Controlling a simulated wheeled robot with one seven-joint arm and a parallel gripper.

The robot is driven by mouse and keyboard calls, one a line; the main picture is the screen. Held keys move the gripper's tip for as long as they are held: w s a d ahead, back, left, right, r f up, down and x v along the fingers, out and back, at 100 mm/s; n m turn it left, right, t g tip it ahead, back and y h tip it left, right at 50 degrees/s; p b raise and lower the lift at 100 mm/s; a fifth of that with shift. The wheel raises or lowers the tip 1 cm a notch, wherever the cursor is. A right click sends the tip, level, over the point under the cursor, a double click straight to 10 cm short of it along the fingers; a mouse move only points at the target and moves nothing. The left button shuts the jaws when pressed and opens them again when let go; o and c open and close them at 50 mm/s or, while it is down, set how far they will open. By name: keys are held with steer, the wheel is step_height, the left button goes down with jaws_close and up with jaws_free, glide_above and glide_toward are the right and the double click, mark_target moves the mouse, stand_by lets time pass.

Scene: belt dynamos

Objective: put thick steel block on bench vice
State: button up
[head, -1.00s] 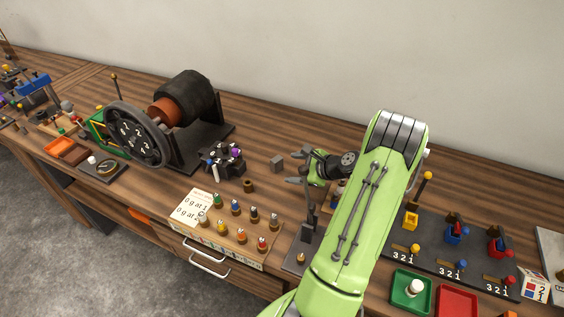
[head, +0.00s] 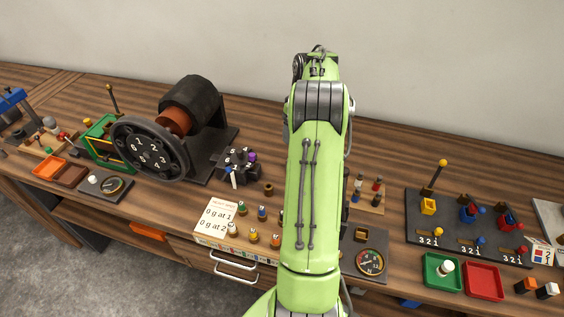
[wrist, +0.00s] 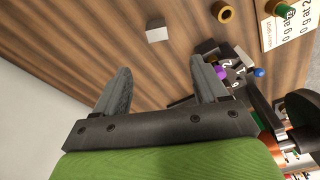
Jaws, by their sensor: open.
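The steel block (wrist: 157,33) is a small plain grey block on the wooden bench in the wrist view. It lies beyond my fingertips, roughly in line with the space between them, and is not touched. My gripper (wrist: 161,77) is open and empty, its two grey fingers apart. In the head view my green arm hides the block and the fingers. A blue device (head: 12,98), cut off at the far left of the head view, may be the bench vice; I cannot tell for sure.
A black numbered holder (head: 238,165) stands near the block, with a brown ring (wrist: 222,12) nearby. A large dynamo with a numbered wheel (head: 150,152) is to the left. A card box (head: 216,218) and pegs are in front. Green (head: 443,272) and red trays (head: 483,281) lie right.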

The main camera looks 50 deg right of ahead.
steer(key=shift+n, duration=0.3)
steer(key=f, duration=0.3)
steer(key=f+b, duration=0.1)
steer(key=f, duration=0.6)
steer(key=shift+w+d+f, duration=0.2)
steer(key=shift+w+f, duration=0.05)
steer(key=shift+w, duration=0.1)
steer(key=f, duration=0.4)
steer(key=shift+w+f+b, duration=0.35)
steer(key=shift+f, duration=0.05)
steer(key=shift+s+r, duration=0.1)
steer(key=c, duration=0.3)
jaws_close()
step_height(320, 180, up, 10)
steer(key=shift+p, duration=0.45)
